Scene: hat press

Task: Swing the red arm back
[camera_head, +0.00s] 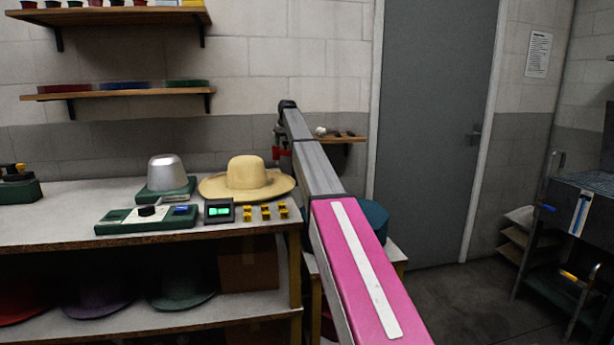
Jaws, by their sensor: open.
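A long beam, pink with a white stripe in front and grey further out, is my own arm and crosses the middle of the head view. I cannot make out my gripper or its fingers; the arm's far end has a dark cap and hides what is behind it. A small red part (276,152) shows just left of the far arm, above the back of the bench. It may belong to the red arm, but most of it is hidden, and I cannot tell how it stands or whether anything touches it.
The bench (60,236) on the left holds a straw-coloured hat (246,180), a silver dome (165,172) on a green base and a green control box (120,222). A teal rounded object (376,218) shows behind my arm. A grey door (430,120) stands behind; floor before it is clear.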

